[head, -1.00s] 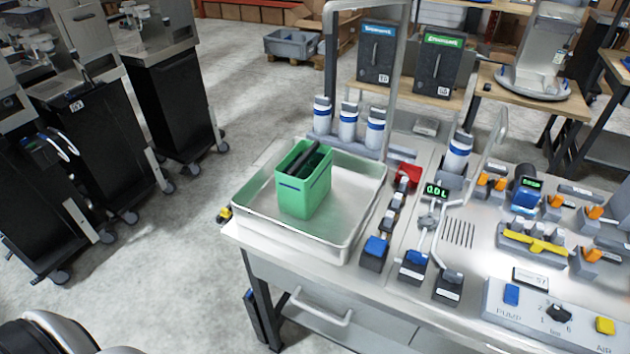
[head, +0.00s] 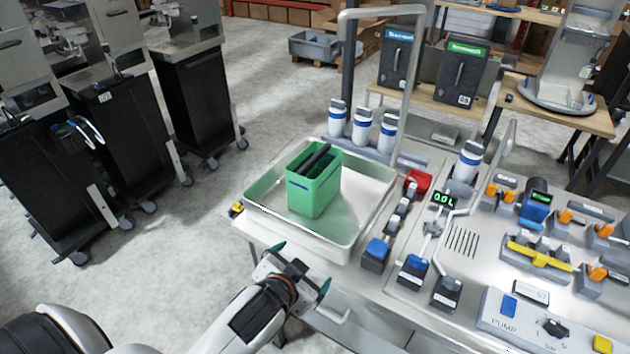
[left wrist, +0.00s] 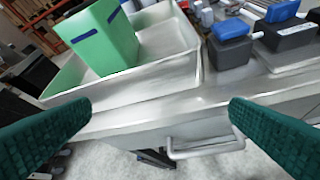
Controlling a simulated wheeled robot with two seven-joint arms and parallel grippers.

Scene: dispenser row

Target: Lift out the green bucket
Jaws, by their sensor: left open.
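The green bucket (head: 318,190) stands upright in a shallow metal tray (head: 345,237) at the left end of the bench. It has a dark handle (head: 313,158) across its top and a blue stripe on its side. In the left wrist view the bucket (left wrist: 98,42) is beyond the fingers at the upper left, with its top cut off. My left gripper (head: 302,270) is open and empty, in front of the tray near the bench's front edge, apart from the bucket. Its green finger pads show at both sides of the left wrist view. My right gripper is not in view.
A tall metal frame (head: 414,85) and several white bottles (head: 362,130) stand behind the tray. Blue-topped blocks (head: 376,254) and valves line its right side. A drawer handle (left wrist: 205,148) is below the bench edge. Black carts (head: 190,95) stand at the left.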

